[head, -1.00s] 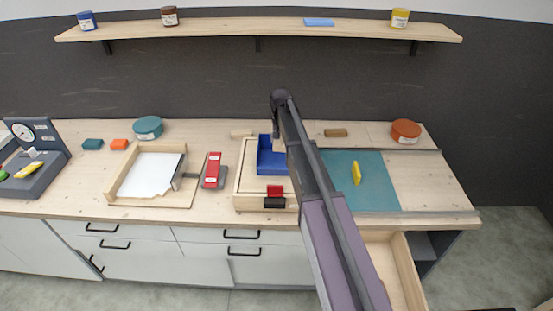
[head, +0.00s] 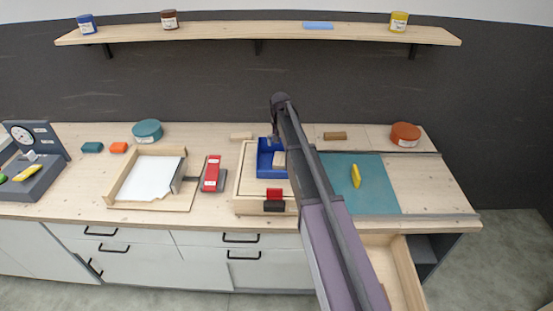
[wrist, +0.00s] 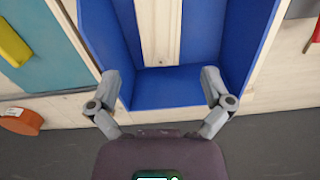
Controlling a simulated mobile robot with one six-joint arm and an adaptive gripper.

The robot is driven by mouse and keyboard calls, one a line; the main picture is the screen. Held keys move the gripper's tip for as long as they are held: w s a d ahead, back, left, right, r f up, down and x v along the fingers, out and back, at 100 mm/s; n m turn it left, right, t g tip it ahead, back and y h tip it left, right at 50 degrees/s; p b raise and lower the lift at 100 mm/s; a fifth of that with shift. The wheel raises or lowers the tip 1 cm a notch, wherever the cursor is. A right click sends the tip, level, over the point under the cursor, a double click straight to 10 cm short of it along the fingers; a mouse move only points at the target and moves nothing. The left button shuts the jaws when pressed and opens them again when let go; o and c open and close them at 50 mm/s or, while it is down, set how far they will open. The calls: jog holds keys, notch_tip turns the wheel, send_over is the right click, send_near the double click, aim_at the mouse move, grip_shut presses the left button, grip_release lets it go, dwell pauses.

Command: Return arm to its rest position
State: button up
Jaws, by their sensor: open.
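My arm (head: 318,187) reaches forward over the worktop, its end above the blue tray (head: 263,172). My gripper (wrist: 162,88) is open in the wrist view, its two fingers spread with nothing between them. A light wooden block (head: 279,159) lies in the blue tray. It also shows in the wrist view (wrist: 158,32), beyond the fingertips. My arm hides the tray's right part in the head view.
A red stapler-like tool (head: 211,172) and a paper tray (head: 118,178) are left. An open drawer (head: 405,275) juts out below. A shelf (head: 230,29) with jars runs above.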

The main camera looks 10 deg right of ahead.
jog(key=s+n, duration=0.3)
jog(key=s, duration=3)
jog(key=shift+a, duration=0.2)
jog(key=shift+s, duration=0.1)
